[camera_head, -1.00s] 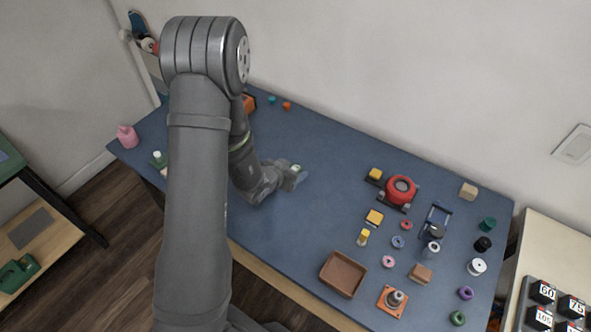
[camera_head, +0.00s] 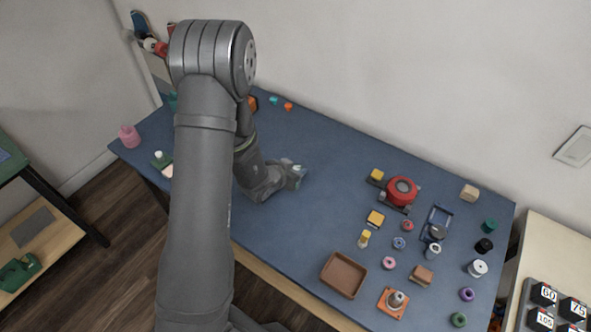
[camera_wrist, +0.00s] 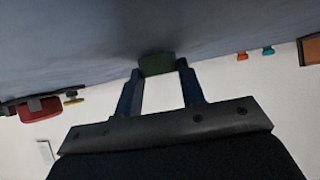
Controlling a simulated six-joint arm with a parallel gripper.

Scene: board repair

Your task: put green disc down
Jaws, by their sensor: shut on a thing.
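My gripper (camera_wrist: 160,82) is shut on a dark green disc (camera_wrist: 157,64), which sits between the two fingertips in the wrist view. The blue tabletop fills the space right beyond the disc; I cannot tell whether the disc touches it. In the head view my gripper (camera_head: 299,174) is low over the left-middle part of the blue table (camera_head: 310,220). The disc cannot be made out there.
The table around my gripper is bare. To the right stand a red round device (camera_head: 401,190), a brown tray (camera_head: 343,274), an orange-based post (camera_head: 394,301) and several spools and rings. Small teal and orange pieces (camera_head: 288,106) lie at the back edge.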

